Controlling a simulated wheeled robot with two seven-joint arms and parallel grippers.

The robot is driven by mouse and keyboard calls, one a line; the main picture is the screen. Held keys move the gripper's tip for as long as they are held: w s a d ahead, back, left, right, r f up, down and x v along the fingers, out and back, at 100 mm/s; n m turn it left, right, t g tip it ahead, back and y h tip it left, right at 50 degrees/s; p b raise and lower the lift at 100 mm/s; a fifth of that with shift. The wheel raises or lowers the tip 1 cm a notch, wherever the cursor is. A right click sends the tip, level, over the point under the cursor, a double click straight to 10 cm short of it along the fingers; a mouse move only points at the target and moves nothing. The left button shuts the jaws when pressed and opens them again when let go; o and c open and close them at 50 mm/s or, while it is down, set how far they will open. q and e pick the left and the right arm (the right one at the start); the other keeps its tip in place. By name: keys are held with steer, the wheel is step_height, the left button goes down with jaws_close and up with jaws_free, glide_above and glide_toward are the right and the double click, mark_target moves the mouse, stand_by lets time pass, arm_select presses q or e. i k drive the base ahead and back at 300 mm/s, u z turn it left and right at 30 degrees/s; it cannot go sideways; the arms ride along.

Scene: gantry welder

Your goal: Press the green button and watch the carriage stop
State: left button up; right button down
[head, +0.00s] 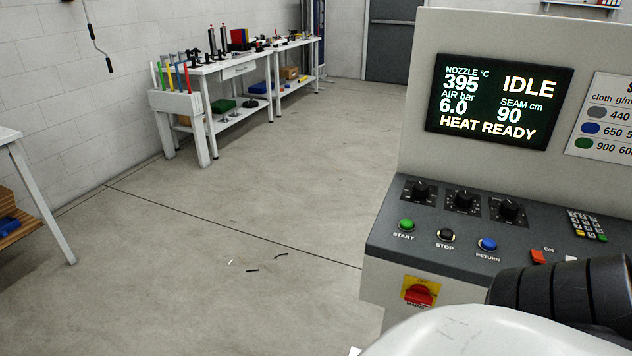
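The green button (407,224), labelled START, sits at the left of the front row on the grey control panel (420,248). To its right are a dark STOP button (446,235) and a blue RETURN button (488,244). The display (499,100) above reads IDLE, nozzle 395 °C, air 6.0 bar, seam 90 cm and HEAT READY. No carriage is in view. Neither gripper is in view; a white and black part of my body covers the lower right.
Three black knobs (464,199) stand behind the buttons. A keypad (587,226) and an orange switch (538,257) are further right. A red rotary switch on a yellow plate (421,292) is on the panel's front. White workbenches (232,72) line the left wall; the floor between is mostly clear.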

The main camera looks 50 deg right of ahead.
mark_target(406, 223)
steer(key=u, duration=0.15)
steer(key=i, duration=1.6)
steer(key=z, duration=3.25)
